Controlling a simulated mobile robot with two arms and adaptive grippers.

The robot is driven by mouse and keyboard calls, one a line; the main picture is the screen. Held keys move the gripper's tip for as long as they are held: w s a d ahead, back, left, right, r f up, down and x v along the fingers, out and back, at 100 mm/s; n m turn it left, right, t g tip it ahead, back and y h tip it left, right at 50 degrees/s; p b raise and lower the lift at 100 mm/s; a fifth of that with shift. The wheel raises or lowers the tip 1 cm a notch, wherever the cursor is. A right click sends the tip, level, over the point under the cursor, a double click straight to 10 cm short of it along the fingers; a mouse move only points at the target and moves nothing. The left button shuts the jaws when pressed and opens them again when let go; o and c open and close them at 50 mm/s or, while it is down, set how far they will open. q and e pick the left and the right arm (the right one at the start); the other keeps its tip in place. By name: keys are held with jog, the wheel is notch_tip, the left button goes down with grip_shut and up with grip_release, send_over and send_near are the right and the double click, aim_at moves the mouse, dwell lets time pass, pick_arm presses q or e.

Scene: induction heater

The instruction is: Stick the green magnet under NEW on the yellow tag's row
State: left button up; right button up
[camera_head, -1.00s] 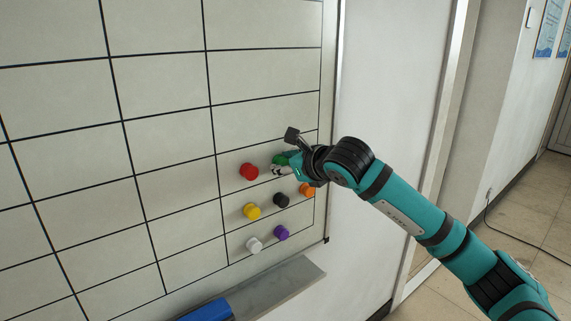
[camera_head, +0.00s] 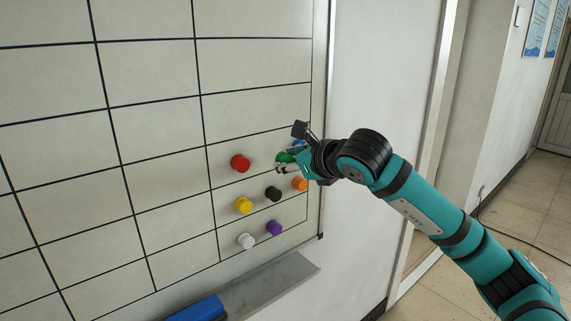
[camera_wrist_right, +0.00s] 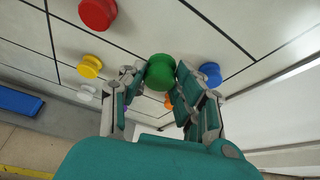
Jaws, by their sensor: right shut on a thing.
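The green magnet (camera_head: 285,157) is at the lower right of the whiteboard (camera_head: 150,110). My right gripper (camera_head: 283,163) is shut on it. In the right wrist view the green magnet (camera_wrist_right: 160,71) sits between the two fingertips (camera_wrist_right: 160,78). It looks near the board face; I cannot tell whether it touches the board. The board has a grid of black lines, and the cells in view are empty apart from the magnets at lower right. The NEW heading and the yellow tag are not in view. My left gripper is not in view.
Near the green magnet are red (camera_head: 240,163), yellow (camera_head: 243,205), black (camera_head: 273,194), orange (camera_head: 300,184), white (camera_head: 246,241), purple (camera_head: 274,228) and blue (camera_wrist_right: 210,73) magnets. A ledge with a blue eraser (camera_head: 200,309) runs below. The board's left side is clear.

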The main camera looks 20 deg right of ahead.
jog(key=s, duration=0.1)
jog(key=s+d+b, duration=0.1)
jog(key=shift+s, duration=0.3)
jog(key=shift+a, duration=0.1)
dwell(0.3)
